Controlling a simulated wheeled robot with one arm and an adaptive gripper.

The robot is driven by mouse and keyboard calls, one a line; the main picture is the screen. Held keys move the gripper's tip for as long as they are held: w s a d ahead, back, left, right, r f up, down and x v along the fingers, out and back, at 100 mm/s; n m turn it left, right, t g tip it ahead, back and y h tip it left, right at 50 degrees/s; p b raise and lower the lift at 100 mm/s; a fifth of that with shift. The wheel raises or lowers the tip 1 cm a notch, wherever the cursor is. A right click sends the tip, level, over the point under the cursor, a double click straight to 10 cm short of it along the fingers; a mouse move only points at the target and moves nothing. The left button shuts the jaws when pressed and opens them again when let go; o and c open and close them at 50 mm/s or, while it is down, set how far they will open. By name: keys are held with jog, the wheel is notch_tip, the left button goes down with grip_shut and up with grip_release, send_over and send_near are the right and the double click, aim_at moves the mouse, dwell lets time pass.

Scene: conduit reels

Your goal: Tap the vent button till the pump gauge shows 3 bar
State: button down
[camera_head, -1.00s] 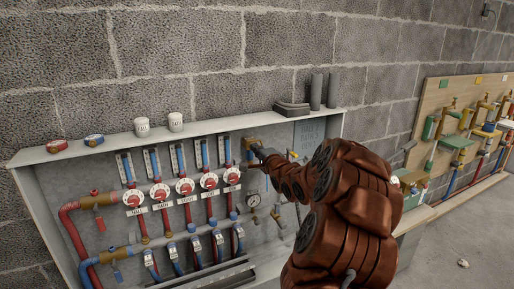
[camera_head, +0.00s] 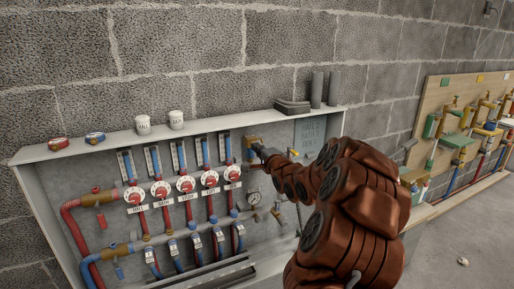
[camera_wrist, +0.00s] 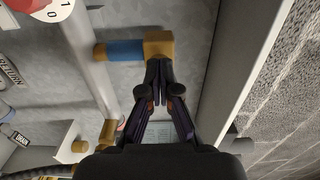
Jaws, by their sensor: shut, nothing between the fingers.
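The pump gauge (camera_head: 254,198), a small round white dial, is on the right part of the manifold cabinet's back panel in the head view. Its needle is too small to read. My gripper (camera_head: 259,151) is shut and empty. Its tips are close to a brass block (camera_head: 250,142) above the gauge. In the wrist view the closed fingers (camera_wrist: 158,84) point at this brass block (camera_wrist: 158,43), which sits on the end of a blue pipe piece (camera_wrist: 124,50). I cannot tell whether they touch. I cannot make out the vent button; my fingers may hide it.
The cabinet (camera_head: 52,180) holds several red-and-white dials, pipes and valves left of my gripper. Two white cups (camera_head: 143,125) and grey pipe pieces (camera_head: 317,90) stand on its top ledge. A wooden board (camera_head: 445,100) with pipework hangs at the right.

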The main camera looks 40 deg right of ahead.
jog(key=v, duration=1.2)
jog(key=shift+s, duration=0.35)
